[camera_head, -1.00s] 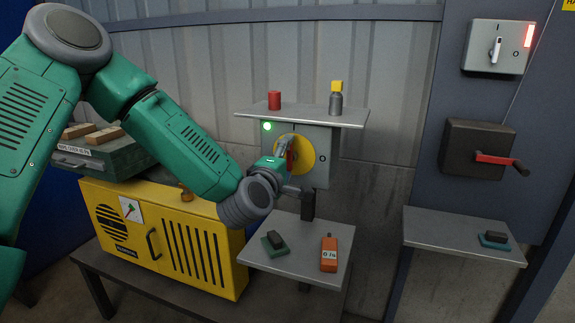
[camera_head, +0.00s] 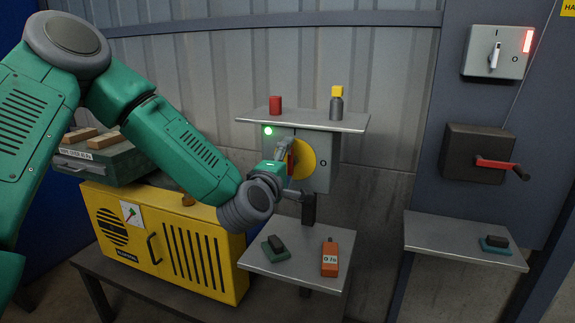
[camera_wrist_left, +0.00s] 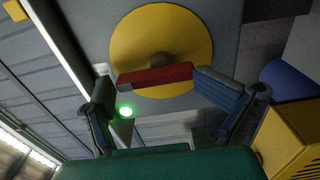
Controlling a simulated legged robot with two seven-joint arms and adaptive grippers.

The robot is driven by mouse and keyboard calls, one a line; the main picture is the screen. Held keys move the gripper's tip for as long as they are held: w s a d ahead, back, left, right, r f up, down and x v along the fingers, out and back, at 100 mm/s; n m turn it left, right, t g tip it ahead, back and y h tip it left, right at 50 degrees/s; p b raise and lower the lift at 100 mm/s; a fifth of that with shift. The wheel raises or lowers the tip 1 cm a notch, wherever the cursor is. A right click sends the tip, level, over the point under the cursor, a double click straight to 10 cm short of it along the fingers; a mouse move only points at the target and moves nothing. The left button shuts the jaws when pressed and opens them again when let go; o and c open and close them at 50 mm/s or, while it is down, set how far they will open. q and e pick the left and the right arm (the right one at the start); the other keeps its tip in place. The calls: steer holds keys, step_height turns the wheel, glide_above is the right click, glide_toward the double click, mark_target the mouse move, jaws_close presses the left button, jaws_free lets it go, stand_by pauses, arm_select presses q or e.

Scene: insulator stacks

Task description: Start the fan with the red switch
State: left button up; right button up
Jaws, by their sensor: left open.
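The red switch handle sits on a yellow disc (camera_head: 306,157) on the front of a grey switch box (camera_head: 322,178). A green lamp (camera_head: 268,131) glows at the box's upper left and also shows in the left wrist view (camera_wrist_left: 126,112). My left gripper (camera_head: 285,155) is open at the handle and hides part of the handle and disc. In the left wrist view the red handle (camera_wrist_left: 155,77) lies across the disc between my two spread fingers, its right end close to the right finger. I cannot tell whether they touch. My right gripper is not in view.
A red can (camera_head: 275,105) and a yellow-topped bottle (camera_head: 337,104) stand on the shelf above. An orange handset (camera_head: 330,257) lies on the shelf below. A yellow cabinet (camera_head: 160,243) is at left. A black box with another red lever (camera_head: 497,164) is at right.

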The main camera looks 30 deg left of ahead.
arm_select(q)
steer(key=v, duration=0.7)
steer(key=shift+s, duration=0.2)
steer(key=s+d+f+m+g+h, duration=0.2)
steer(key=s+d+f+m, duration=0.15)
steer(key=f, duration=0.35)
steer(key=s+d+f+m+g+h, duration=0.1)
steer(key=s+d+f+m+g, duration=0.2)
steer(key=f, duration=0.5)
steer(key=s+d+f+m+g+h, duration=0.1)
steer(key=d+f+m+g+h, duration=0.1)
steer(key=f+m, duration=0.35)
steer(key=s+f+m+g, duration=0.4)
steer(key=s+f, duration=0.5)
steer(key=s, duration=0.3)
steer(key=s+f+m+g+y, duration=0.1)
steer(key=s+f+m+g, duration=0.4)
steer(key=s+f, duration=0.4)
steer(key=s+g, duration=0.1)
steer(key=s, duration=0.2)
steer(key=shift+s, duration=0.1)
